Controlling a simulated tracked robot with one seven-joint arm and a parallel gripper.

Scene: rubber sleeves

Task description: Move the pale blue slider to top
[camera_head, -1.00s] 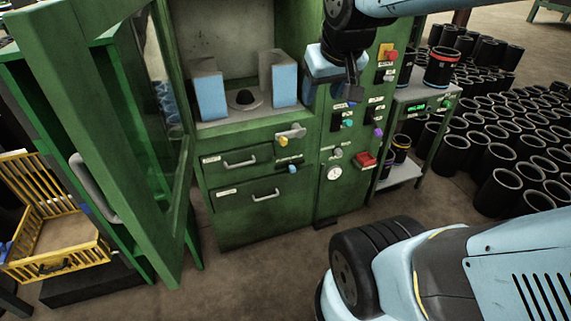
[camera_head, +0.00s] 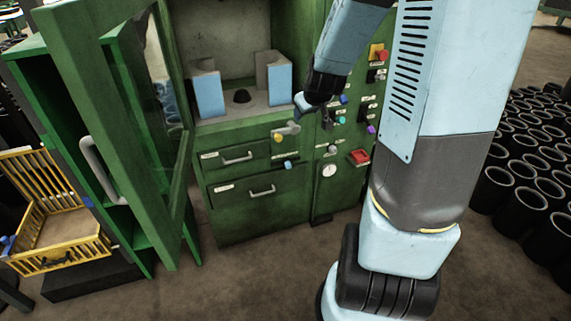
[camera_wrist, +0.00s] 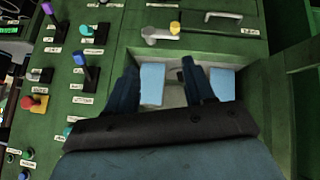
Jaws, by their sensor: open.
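The green machine's control panel (camera_head: 350,140) carries small levers on dark plates. One blue-tipped lever (camera_head: 342,99) and a teal one (camera_head: 339,115) sit just right of my gripper (camera_head: 302,104). In the wrist view, blue-knobbed levers (camera_wrist: 79,59) stand on the panel left of my gripper (camera_wrist: 160,78). I cannot tell surely which is the pale blue slider. My gripper is open and empty, in front of the machine, touching no lever.
Two blue-fronted blocks (camera_head: 208,93) stand in the machine's open chamber. A yellow knob on a grey handle (camera_head: 279,136), a purple knob (camera_head: 371,129), a red button (camera_head: 382,56) and a red switch (camera_head: 359,157) are nearby. The open glazed door (camera_head: 110,150) stands at left.

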